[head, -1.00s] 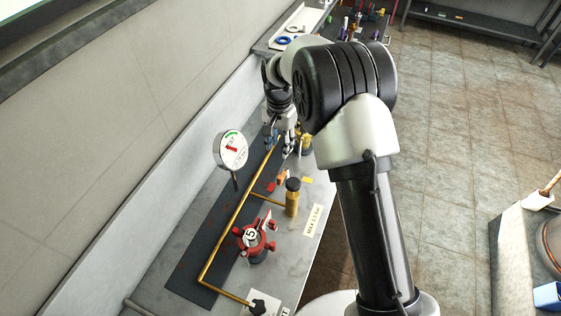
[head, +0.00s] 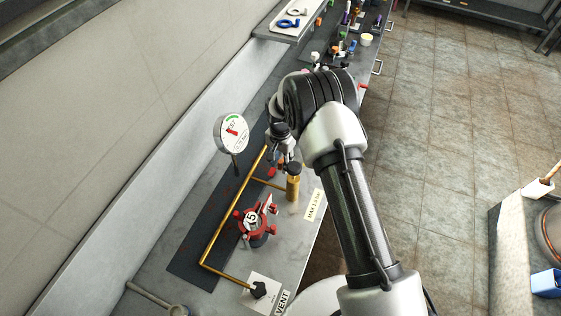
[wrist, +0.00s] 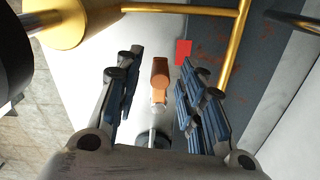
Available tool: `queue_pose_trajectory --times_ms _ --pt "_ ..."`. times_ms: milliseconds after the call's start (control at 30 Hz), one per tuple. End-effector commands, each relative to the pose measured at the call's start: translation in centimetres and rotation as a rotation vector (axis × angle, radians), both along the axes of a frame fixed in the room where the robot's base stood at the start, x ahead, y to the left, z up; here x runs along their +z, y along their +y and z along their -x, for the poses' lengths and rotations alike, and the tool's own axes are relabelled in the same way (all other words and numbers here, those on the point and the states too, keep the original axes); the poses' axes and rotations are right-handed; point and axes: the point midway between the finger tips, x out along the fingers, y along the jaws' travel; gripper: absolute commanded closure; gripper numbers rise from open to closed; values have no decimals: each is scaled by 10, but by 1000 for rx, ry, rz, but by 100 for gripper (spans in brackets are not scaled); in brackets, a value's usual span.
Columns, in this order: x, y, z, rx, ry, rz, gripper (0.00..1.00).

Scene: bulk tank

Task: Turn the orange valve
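The orange valve handle (wrist: 160,78) shows in the wrist view as a short orange-brown lever on a pale stem. It stands between the two blue-padded fingers of my gripper (wrist: 161,62). The gripper is open, with a gap on each side of the handle, and I see no contact. In the head view my gripper (head: 281,158) is over the bench beside the brass pipe, behind the brass cylinder (head: 293,187). There my gripper and the cylinder mostly hide the orange valve.
A black knob (head: 258,289) is at the front. In the wrist view a red tag (wrist: 183,52) lies beside the handle. A wall runs along the left.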

Motion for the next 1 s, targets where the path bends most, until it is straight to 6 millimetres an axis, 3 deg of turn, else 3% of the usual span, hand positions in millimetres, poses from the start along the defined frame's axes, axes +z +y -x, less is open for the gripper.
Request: queue_pose_trajectory --times_ms 367,900,1000 --pt "-6 0 0 0 0 0 64" --pt "-6 0 0 0 0 0 100" --pt "-6 0 0 0 0 0 100"
